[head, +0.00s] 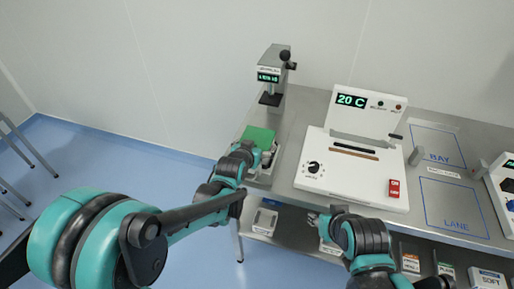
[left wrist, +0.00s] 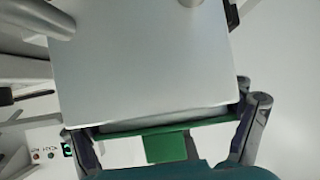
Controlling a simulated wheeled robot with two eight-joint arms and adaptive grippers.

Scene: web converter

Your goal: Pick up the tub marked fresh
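No label reading "fresh" is legible in either view. My left gripper (head: 264,157) is at the left end of the steel table, right by a green-topped thing (head: 258,137). In the left wrist view its two fingers (left wrist: 168,133) are spread wide, at either end of a green strip (left wrist: 150,129) edging a pale grey block (left wrist: 145,60). I cannot tell whether they press on it. My right gripper (head: 316,218) is at the table's front edge; its fingers are too small to read. A white tub (head: 265,220) sits on the lower shelf.
On the steel table (head: 285,195) stand a white machine reading 20 C (head: 352,175) and a small device on a post (head: 272,76). Blue outlines BAY (head: 438,142) and LANE (head: 455,205) are empty. Several boxes, one marked SOFT (head: 487,279), sit below.

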